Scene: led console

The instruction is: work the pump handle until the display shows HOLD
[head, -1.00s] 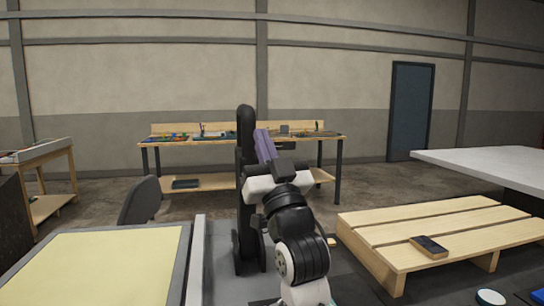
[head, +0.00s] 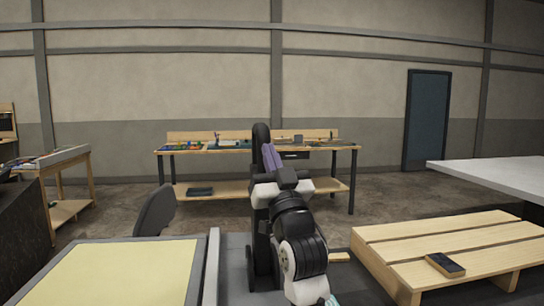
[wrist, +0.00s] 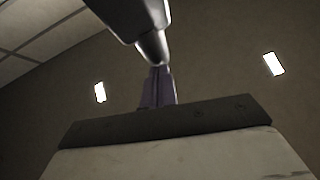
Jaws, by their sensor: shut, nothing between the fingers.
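My gripper (head: 269,149) points upward in the middle of the head view, its two purple fingers together and empty. It also shows in the wrist view (wrist: 158,75), with the fingers shut above the dark bar of the hand. No pump handle can be made out in either view, and no display reading HOLD is legible. A grey tapered metal part (wrist: 145,30) hangs into the top of the wrist view, in front of the fingertips; I cannot tell what it is.
A workbench (head: 340,149) with small items stands behind my arm. A wooden pallet (head: 420,240) bearing a dark box (head: 445,265) is at right, below a white tabletop (head: 500,178). A yellow-topped surface (head: 110,275) and dark chair back (head: 155,211) are at left. Bare floor lies between.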

